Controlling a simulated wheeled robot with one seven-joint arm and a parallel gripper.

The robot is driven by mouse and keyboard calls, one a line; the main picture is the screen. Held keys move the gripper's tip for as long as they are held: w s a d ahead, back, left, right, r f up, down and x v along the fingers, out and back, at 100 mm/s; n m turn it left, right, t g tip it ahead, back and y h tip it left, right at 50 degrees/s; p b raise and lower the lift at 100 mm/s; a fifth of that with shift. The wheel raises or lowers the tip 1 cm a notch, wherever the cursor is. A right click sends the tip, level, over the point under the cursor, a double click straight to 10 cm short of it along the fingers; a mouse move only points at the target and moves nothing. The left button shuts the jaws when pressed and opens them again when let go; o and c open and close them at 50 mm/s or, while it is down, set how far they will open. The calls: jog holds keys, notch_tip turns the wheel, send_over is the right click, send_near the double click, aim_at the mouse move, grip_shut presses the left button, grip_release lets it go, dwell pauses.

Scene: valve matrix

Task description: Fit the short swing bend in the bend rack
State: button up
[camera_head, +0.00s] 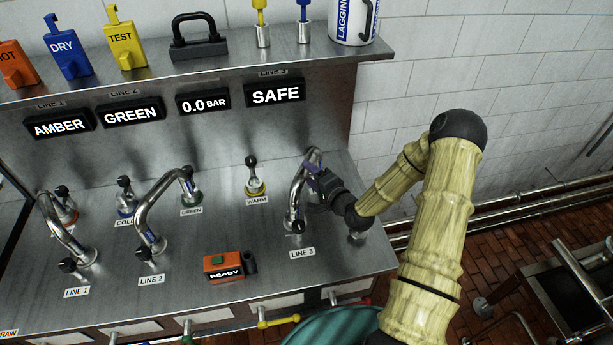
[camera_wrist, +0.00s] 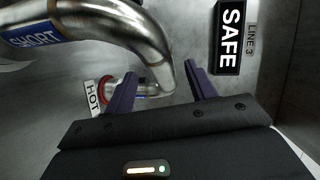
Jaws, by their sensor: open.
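The short swing bend (camera_wrist: 145,35), a shiny steel curved pipe with a blue SHORT label, stands at the LINE 3 station, and shows in the head view (camera_head: 296,190). Its far leg comes down by the red-ringed port (camera_wrist: 105,85) with the HOT label. My gripper (camera_wrist: 163,62) is open, its two purple fingers reaching to either side of that leg in the wrist view; I cannot tell whether they touch it. In the head view my gripper (camera_head: 314,176) is at the bend's upper right and hides part of it. I cannot make out a bend rack.
Two other bends stand at LINE 1 (camera_head: 58,232) and LINE 2 (camera_head: 150,205). An orange READY box (camera_head: 221,265) sits on the steel bench. The shelf (camera_head: 230,62) above holds tags and a padlock.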

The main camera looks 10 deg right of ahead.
aim_at(314, 156)
jog(key=p+x, duration=0.1)
jog(key=x, duration=0.3)
jog(key=shift+w+d+p, duration=0.1)
jog(key=shift+w+p, duration=0.1)
jog(key=shift+p, duration=0.2)
jog(key=shift+r, duration=0.1)
grip_shut()
